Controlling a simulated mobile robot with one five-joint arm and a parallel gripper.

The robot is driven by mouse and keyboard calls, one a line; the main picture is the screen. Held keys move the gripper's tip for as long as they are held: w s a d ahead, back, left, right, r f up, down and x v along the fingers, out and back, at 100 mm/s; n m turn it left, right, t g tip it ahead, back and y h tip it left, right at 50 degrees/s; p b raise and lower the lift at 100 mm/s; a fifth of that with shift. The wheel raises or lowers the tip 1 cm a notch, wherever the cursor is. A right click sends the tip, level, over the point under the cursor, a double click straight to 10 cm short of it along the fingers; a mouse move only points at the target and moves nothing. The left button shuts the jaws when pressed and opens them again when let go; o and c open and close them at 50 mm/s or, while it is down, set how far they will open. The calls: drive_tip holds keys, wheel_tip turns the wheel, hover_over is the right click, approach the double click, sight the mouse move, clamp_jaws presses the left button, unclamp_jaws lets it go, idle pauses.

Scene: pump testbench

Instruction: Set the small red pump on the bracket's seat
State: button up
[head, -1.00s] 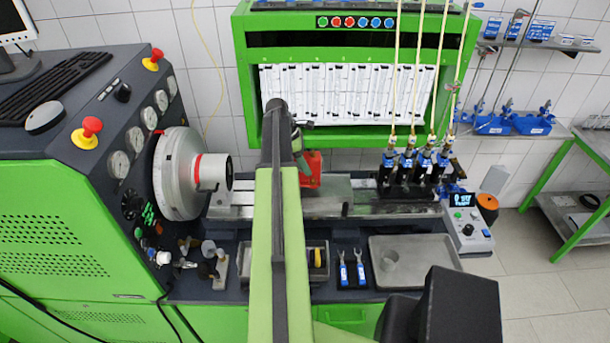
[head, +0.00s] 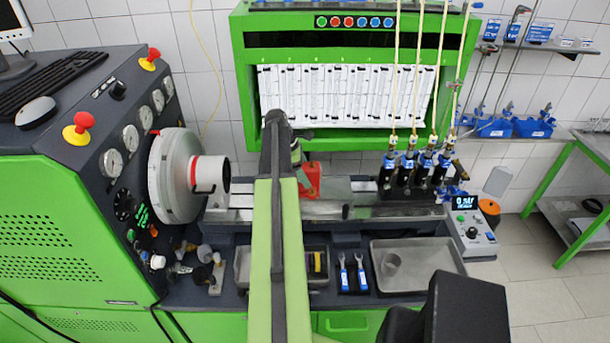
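The small red pump (head: 312,181) shows just right of my arm, over the bench's rail. Its left part is hidden behind the arm. My gripper (head: 301,160) is at the pump, mostly hidden by my own arm link; its fingertips do not show clearly. The pump moves along with the arm, so the gripper appears shut on it. A grey flat-topped block (head: 338,189) lies behind and right of the pump on the rail (head: 390,211). I cannot tell whether this is the bracket; its seat is not clearly visible. Contact between pump and rail cannot be made out.
The large round drive head (head: 172,176) stands left of the pump. Several blue-topped injectors (head: 408,170) stand on the rail to the right. In front lie a small tray (head: 245,270), two blue-handled tools (head: 353,274) and a wide grey tray (head: 425,275) holding a cup.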

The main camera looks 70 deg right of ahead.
drive_tip(key=p+v, duration=1.1)
drive_tip(key=shift+r, duration=0.35)
drive_tip(key=shift+w+a+r+p, duration=0.1)
drive_tip(key=shift+w+r+p, duration=0.1)
drive_tip(key=shift+r+p, duration=0.15)
drive_tip(key=shift+f, duration=0.1)
